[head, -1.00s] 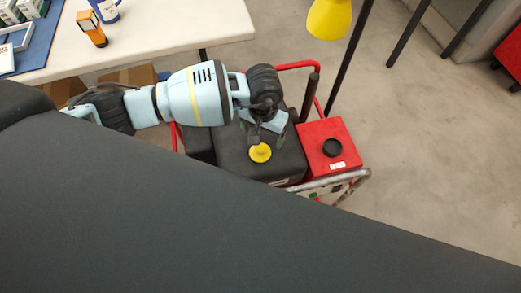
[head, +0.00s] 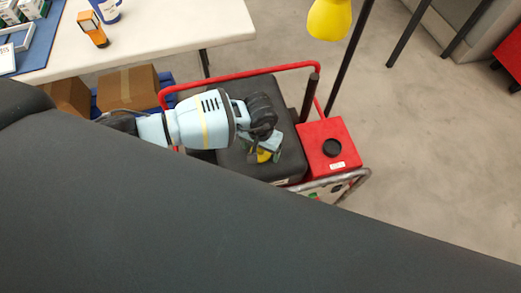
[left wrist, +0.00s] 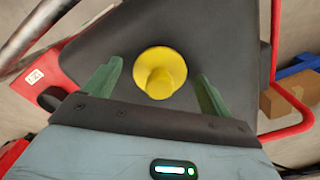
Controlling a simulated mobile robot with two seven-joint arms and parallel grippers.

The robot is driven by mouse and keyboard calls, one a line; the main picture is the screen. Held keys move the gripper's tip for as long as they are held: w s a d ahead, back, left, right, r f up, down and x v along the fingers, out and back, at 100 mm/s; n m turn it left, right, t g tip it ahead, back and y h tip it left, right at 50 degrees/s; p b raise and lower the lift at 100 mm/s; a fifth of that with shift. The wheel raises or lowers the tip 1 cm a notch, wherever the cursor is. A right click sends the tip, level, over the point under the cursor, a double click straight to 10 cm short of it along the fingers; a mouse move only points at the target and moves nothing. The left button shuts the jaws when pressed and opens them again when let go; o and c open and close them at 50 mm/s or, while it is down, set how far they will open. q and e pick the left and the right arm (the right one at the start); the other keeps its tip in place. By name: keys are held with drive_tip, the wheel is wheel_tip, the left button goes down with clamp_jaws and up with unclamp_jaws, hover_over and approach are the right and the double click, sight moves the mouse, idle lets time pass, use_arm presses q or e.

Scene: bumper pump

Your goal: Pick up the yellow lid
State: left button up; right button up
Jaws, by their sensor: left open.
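The yellow lid (left wrist: 160,72) is a round disc with a raised knob, on top of a dark grey tank-like box. In the left wrist view it lies centred between and just beyond the two green fingers of my left gripper (left wrist: 156,88), which is open with a gap on each side of the knob. In the head view the lid (head: 264,156) is partly covered by my left gripper (head: 262,153), which is over it. I cannot tell the exact height between fingertips and lid. My right gripper is in neither view.
The dark box (head: 287,160) sits in a cart with a red tube frame (head: 250,73). A yellow lamp (head: 329,18) hangs above. A white table (head: 160,35) and cardboard boxes (head: 128,86) are at the left.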

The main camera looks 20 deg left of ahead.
use_arm(q)
drive_tip(key=c, duration=1)
drive_tip(key=shift+c, duration=0.2)
drive_tip(key=shift+r, duration=0.1)
drive_tip(key=shift+w+r, duration=0.1)
drive_tip(key=shift+r, duration=0.45)
wheel_tip(320, 180, up, 3)
drive_tip(key=shift+f, duration=0.2)
drive_tip(key=s+a, duration=0.3)
drive_tip(key=a, duration=0.4)
drive_tip(key=s+a+r+b, duration=0.1)
drive_tip(key=s+a, duration=0.3)
drive_tip(key=a, duration=0.3)
drive_tip(key=shift+a, duration=0.25)
